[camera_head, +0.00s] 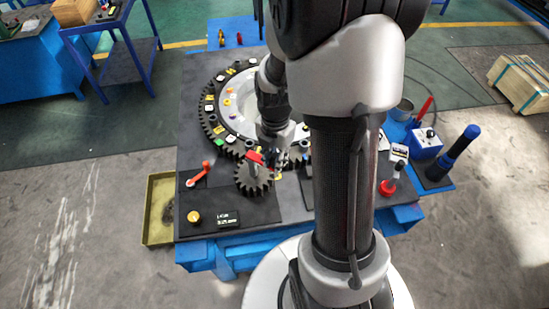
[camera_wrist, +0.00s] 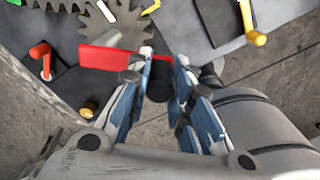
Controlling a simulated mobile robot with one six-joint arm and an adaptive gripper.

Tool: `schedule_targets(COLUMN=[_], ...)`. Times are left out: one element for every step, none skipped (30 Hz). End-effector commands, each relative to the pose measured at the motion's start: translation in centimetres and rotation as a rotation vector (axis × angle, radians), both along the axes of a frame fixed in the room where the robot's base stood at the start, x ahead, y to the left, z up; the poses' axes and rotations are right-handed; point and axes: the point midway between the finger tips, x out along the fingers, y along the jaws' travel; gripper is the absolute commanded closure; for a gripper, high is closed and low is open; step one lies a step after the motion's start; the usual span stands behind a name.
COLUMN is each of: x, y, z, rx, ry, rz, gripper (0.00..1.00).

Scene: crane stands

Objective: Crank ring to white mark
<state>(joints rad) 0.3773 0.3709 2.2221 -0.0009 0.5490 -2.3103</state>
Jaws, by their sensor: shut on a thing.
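The large dark toothed ring (camera_head: 208,120) lies flat on the bench, with small coloured and white marks around its top face. Its right part is hidden behind my arm. A small dark gear (camera_head: 254,186) meshes at its near edge, and this gear also shows in the wrist view (camera_wrist: 95,40). A red crank arm (camera_wrist: 105,57) lies across the gear. My gripper (camera_wrist: 160,72) is shut around the black crank handle (camera_wrist: 159,88) at the red arm's right end. In the head view my gripper (camera_head: 275,156) is over the gear. I cannot tell which white mark is meant.
A red-orange lever (camera_head: 199,173) and a yellow knob (camera_head: 194,217) stand on the bench's near left. A red-based lever (camera_head: 388,187), a blue box (camera_head: 426,146) and a blue-topped black cylinder (camera_head: 458,150) stand at right. A yellow tray (camera_head: 152,233) lies beside the bench.

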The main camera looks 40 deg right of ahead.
Motion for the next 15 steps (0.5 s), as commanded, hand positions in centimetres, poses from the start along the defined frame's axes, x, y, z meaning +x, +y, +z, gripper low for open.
schedule_targets(x=[0.05,0.05,0.06,0.05,0.05,0.06,0.05,0.05,0.04,0.04,0.04,0.04,0.03,0.04,0.03], y=[-0.10,-0.10,-0.10,-0.09,-0.08,-0.06,-0.05,-0.05,-0.03,-0.02,-0.01,0.00,0.01,0.01,0.02], z=[0.04,0.04,0.05,0.05,0.05,0.05,0.05,0.05,0.04,0.04,0.04,0.04,0.04,0.04,0.04], rx=[-0.002,-0.002,-0.002,-0.002,-0.002,-0.002,-0.002,-0.002,-0.001,-0.001,-0.001,-0.001,-0.001,-0.001,-0.001], ry=[-0.002,-0.002,-0.002,-0.002,-0.002,-0.002,-0.002,-0.002,-0.001,-0.001,-0.001,-0.001,-0.001,-0.001,-0.001], rz=[0.000,0.000,0.000,0.000,0.000,0.000,0.000,0.000,0.000,0.001,0.001,0.001,0.001,0.001,0.001], gripper=[1.00,1.00,0.79,0.77,0.75,0.72,0.70,0.68,0.66,0.64,0.62,0.59,0.59,0.59,0.59])
